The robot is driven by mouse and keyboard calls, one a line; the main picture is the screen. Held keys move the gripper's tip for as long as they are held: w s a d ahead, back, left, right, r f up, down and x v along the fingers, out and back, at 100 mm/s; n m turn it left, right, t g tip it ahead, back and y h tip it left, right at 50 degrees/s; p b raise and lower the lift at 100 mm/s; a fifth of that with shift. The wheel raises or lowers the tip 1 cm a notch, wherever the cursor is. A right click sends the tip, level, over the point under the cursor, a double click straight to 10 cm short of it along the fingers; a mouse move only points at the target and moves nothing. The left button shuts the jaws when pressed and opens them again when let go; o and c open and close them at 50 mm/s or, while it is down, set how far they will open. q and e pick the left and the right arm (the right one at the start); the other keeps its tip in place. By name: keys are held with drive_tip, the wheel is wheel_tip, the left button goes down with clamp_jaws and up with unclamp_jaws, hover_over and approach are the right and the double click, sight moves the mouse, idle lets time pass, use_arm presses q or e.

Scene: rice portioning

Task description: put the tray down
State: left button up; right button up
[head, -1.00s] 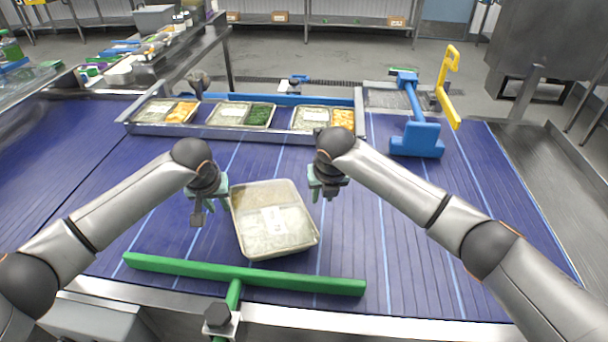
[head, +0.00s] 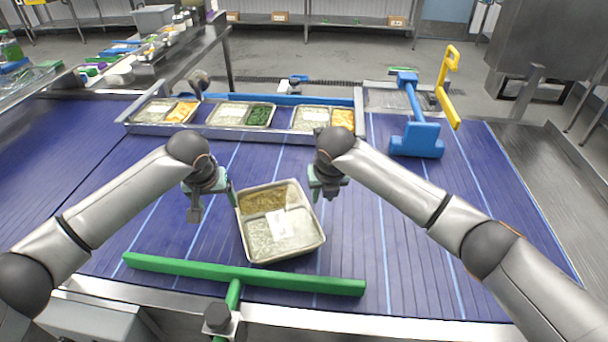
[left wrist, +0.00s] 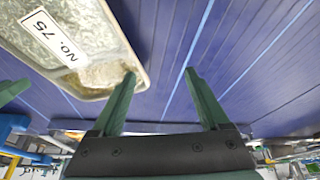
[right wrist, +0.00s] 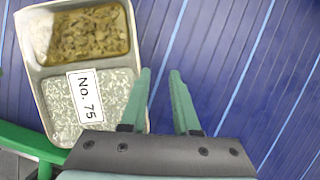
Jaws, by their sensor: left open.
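The tray (head: 243,235) is a shallow metal tray with two compartments. It sits on the blue belt (head: 400,230), a little rotated, between my two grippers. One part holds brownish food, the other pale rice under a white label reading "No. 75". The tray also shows at the left of the right wrist view (right wrist: 142,90) and at the upper left of the left wrist view (left wrist: 128,45).
A green bar (head: 245,275) runs along the near belt edge, just in front of the tray. Behind, a metal rack (head: 285,133) holds several filled trays.

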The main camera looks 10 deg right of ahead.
use_arm(q)
drive_tip(key=v, duration=1)
use_arm(e)
drive_tip(key=shift+o, duration=0.3)
drive_tip(key=o, duration=0.7)
drive_tip(key=shift+o, duration=0.2)
drive_tip(key=v, duration=1.2)
